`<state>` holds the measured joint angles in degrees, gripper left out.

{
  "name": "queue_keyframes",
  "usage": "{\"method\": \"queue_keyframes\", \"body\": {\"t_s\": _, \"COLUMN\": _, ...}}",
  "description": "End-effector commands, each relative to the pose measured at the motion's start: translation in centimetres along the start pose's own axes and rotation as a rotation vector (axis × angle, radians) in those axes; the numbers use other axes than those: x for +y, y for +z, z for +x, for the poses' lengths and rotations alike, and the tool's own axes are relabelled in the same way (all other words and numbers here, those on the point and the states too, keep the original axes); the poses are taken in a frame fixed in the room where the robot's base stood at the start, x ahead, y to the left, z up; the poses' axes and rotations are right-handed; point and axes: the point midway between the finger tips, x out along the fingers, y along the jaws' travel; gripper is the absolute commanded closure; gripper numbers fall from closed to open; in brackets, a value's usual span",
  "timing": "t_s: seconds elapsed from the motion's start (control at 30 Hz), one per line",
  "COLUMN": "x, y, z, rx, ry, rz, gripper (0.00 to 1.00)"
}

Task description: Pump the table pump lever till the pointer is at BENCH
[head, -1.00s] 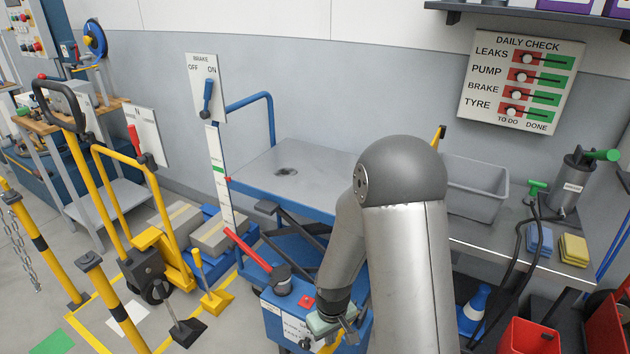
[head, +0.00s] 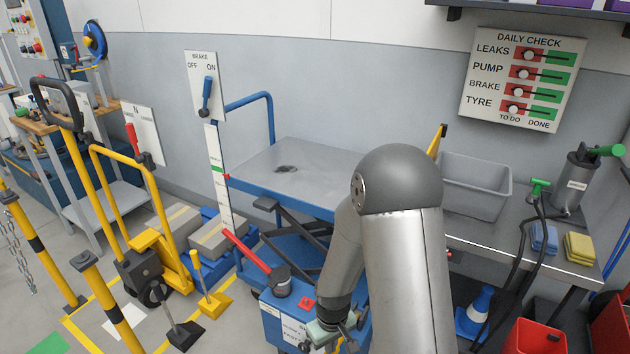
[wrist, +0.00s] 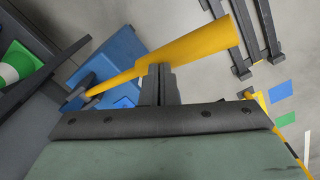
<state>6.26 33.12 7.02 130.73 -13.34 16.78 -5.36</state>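The blue lift table has a grey top (head: 300,168). Beside its left corner stands a white scale strip (head: 213,150) with a green mark and a small red pointer (head: 228,177) near it; the scale's lettering is too small to read. The yellow pump lever (wrist: 198,50) crosses the wrist view, sloping up to the right. My gripper (wrist: 160,72) has its dark fingers close together against the lever in that view; they do not straddle it. I cannot tell if they touch it. In the head view my gripper (head: 332,326) is low beside the table's blue pump box (head: 285,328).
A red lever (head: 247,250) rises from the box's left side. A brake board (head: 205,85) hangs on the wall behind. A yellow pallet truck (head: 150,255) stands left. A bench with a grey bin (head: 475,188), a cone (head: 475,312) and a red bin (head: 532,338) are right.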

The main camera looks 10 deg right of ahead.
Motion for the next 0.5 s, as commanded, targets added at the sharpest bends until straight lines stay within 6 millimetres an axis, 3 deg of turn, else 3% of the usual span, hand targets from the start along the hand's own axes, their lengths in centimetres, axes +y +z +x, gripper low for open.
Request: {"method": "queue_keyframes", "body": {"t_s": 0.5, "x": 0.0, "y": 0.0, "z": 2.0, "rx": 0.001, "ry": 0.000, "rz": 0.000, "gripper": 1.00}}
